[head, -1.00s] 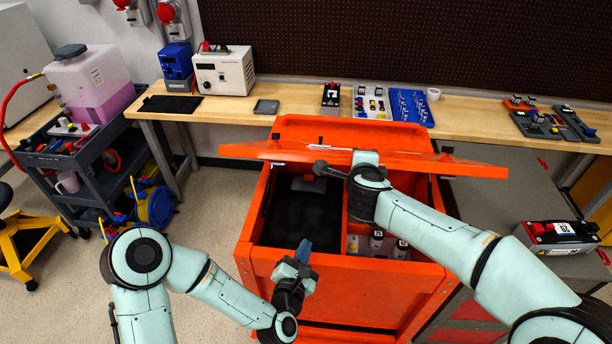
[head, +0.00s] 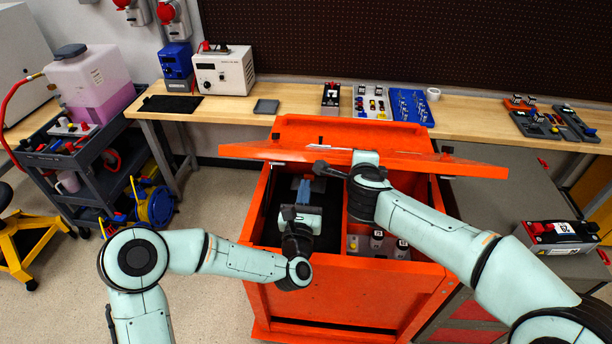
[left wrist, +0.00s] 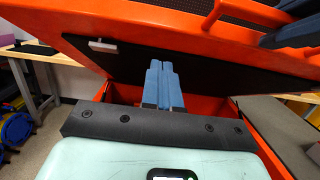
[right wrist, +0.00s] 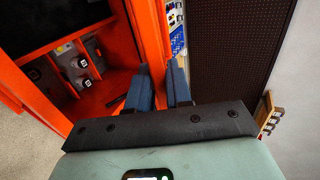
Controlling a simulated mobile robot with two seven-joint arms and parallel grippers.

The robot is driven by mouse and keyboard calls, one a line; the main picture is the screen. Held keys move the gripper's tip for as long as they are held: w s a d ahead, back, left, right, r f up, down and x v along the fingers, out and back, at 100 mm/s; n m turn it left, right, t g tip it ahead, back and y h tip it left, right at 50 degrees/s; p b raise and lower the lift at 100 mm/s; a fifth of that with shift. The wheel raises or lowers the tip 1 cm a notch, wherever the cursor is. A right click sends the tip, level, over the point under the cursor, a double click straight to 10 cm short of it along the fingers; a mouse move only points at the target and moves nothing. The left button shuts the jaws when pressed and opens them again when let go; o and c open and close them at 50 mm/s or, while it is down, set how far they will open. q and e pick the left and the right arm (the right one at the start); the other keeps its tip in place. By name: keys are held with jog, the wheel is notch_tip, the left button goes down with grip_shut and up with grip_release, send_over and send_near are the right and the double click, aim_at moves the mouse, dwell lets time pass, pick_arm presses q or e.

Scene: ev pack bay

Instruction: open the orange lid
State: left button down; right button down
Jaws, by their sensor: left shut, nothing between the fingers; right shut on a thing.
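The orange lid (head: 440,163) stands raised and tilted over the orange chest (head: 340,290), with its dark lined opening showing below. In the left wrist view the lid (left wrist: 130,22) slopes overhead with a black panel on its underside. My right gripper (head: 322,169) is shut on the lid's edge; the right wrist view shows the orange edge (right wrist: 147,35) running between its fingers (right wrist: 160,88). My left gripper (head: 304,188) is over the left compartment, below the lid, shut and empty. Its blue fingers (left wrist: 162,78) are together, apart from the lid's underside.
A wooden bench (head: 290,95) with trays and devices runs behind the chest. A dark cart (head: 90,150) with a tank stands left. A battery (head: 555,236) lies on the grey surface at right.

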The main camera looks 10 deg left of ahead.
pick_arm(q)
jog(key=shift+w+r, duration=0.45)
jog(key=shift+r, duration=0.35)
jog(key=shift+w+r, duration=0.45)
jog(key=shift+r, duration=0.3)
